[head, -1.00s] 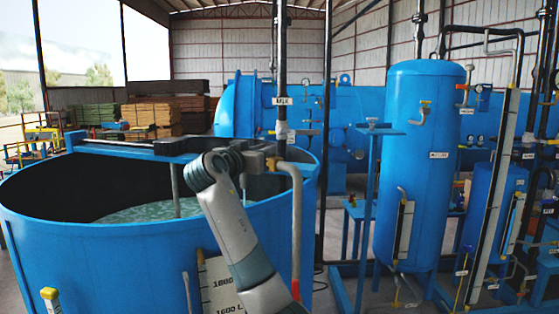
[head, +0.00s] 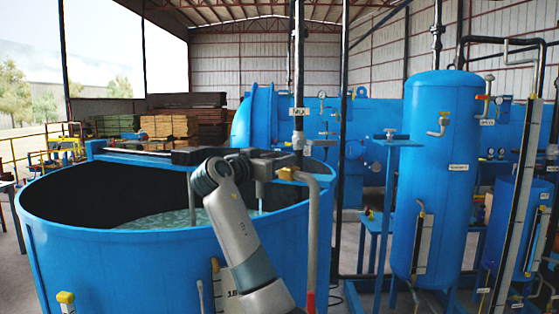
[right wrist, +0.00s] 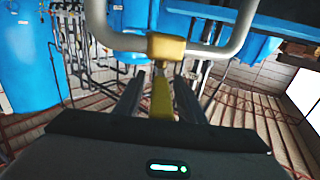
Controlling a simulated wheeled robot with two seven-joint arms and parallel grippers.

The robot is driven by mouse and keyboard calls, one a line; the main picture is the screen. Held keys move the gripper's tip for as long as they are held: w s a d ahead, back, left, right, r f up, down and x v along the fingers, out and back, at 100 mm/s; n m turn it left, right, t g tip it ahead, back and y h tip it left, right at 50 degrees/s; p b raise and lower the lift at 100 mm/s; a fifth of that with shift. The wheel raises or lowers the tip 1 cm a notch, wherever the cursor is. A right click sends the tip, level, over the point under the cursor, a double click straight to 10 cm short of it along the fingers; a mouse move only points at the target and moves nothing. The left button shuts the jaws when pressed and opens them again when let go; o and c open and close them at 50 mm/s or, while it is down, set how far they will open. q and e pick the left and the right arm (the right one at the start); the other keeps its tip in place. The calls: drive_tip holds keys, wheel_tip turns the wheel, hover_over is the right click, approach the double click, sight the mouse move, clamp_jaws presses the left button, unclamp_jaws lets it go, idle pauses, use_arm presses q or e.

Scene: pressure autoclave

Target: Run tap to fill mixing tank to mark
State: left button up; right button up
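The blue mixing tank (head: 120,245) stands at left in the head view, with rippled water (head: 165,219) inside. Its level scale (head: 232,292) is mostly hidden behind my right arm; only "18" shows, so I cannot read the level against a mark. The tap (head: 287,174), with a yellow body on a grey pipe, is at the tank's right rim. My right gripper (head: 262,163) is at the tap. In the right wrist view, its dark fingers (right wrist: 160,97) stand apart on either side of the yellow tap lever (right wrist: 162,98), with gaps visible. My left gripper is out of view.
A grey pipe (head: 313,235) runs down outside the tank, close to my right arm. A beam (head: 150,157) crosses the tank top. A tall blue vessel (head: 435,180) and a blue stand (head: 382,215) are at right. The autoclave (head: 262,120) lies behind.

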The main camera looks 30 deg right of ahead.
drive_tip(key=shift+a, duration=0.1)
drive_tip(key=shift+s+a+f, duration=0.1)
drive_tip(key=shift+s+a, duration=0.05)
drive_tip(key=shift+a, duration=0.05)
drive_tip(key=b+v, duration=0.8)
drive_tip(key=v, duration=0.8)
drive_tip(key=shift+a, duration=0.35)
drive_tip(key=shift+s, duration=0.1)
idle(4.3)
